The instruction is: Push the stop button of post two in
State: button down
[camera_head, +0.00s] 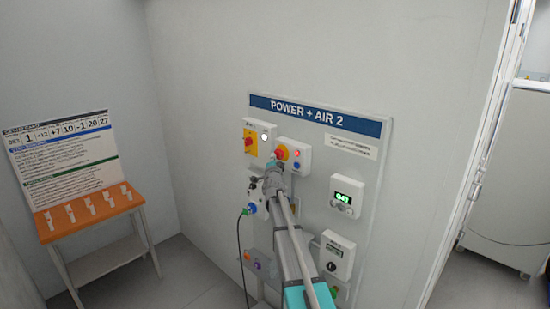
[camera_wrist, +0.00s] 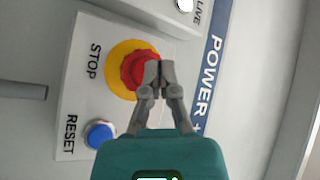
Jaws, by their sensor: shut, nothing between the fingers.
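The red stop button (camera_wrist: 134,70) sits on a yellow disc on a white box (camera_wrist: 75,70) marked STOP and RESET in the wrist view. In the head view the stop button (camera_head: 281,153) shows on the panel headed POWER + AIR 2 (camera_head: 318,114). My gripper (camera_wrist: 161,72) is shut and empty. Its fingertips overlap the right side of the red button in the wrist view and hide part of it. I cannot tell whether they touch it. In the head view my arm reaches up to the panel just below the button.
A blue reset button (camera_wrist: 100,134) is on the same box. A red-and-yellow switch (camera_head: 250,141) is to the left. A green display unit (camera_head: 346,196) and a dial box (camera_head: 337,256) are to the right. A small orange table (camera_head: 85,214) stands at the left wall.

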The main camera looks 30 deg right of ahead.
jog(key=shift+s+a, duration=0.15)
jog(key=shift+a, duration=0.4)
jog(key=shift+s+a, duration=0.1)
jog(key=a, duration=0.1)
jog(key=s+a, duration=0.1)
jog(key=a, duration=0.2)
jog(key=shift+s+a, duration=0.25)
jog(key=shift+s, duration=0.05)
dwell(0.3)
dwell(0.8)
